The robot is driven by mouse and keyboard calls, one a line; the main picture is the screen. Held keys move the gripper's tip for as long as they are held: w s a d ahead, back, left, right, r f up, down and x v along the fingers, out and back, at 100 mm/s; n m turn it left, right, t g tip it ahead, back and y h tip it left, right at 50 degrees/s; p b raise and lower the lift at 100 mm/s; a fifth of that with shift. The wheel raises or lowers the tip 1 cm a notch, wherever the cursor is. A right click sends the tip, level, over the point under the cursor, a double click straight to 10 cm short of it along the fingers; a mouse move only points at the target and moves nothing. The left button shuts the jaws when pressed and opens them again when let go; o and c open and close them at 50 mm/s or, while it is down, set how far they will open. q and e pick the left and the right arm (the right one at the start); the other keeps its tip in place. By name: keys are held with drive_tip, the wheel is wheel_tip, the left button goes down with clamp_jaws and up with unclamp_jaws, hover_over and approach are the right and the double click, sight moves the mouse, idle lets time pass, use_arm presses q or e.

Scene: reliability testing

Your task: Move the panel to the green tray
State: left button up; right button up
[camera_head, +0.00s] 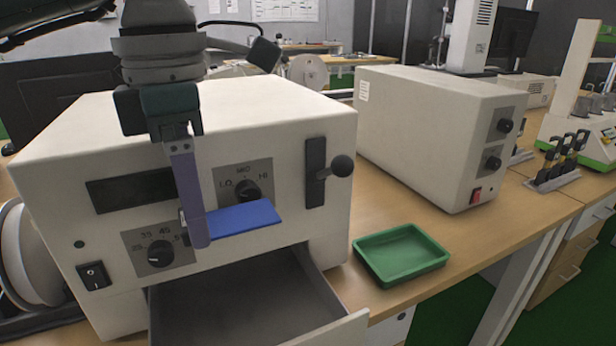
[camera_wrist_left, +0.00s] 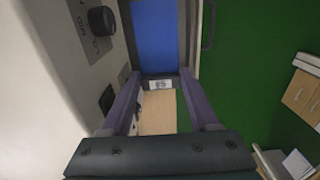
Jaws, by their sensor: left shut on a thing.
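The blue panel (camera_head: 243,219) is held flat in front of the white machine's face, above its open drawer. It also shows as a blue rectangle in the left wrist view (camera_wrist_left: 156,36). My left gripper (camera_head: 199,238) points down and is shut on the panel's left end. Its two purple fingers show in the left wrist view (camera_wrist_left: 160,84), with the panel beyond their tips. The green tray (camera_head: 401,256) lies on the wooden table to the right of the machine and looks empty. My right gripper is in neither view.
The white machine (camera_head: 230,110) has knobs, a black lever handle (camera_head: 341,166) at right, and a pulled-out grey drawer (camera_head: 235,300). A second white box (camera_head: 430,135) stands behind the tray. Bare table (camera_head: 470,235) lies right of the tray, near the table's front edge.

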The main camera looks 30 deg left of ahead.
use_arm(q)
drive_tip(key=shift+f+b, duration=6.55)
drive_tip(key=shift+f, duration=1.45)
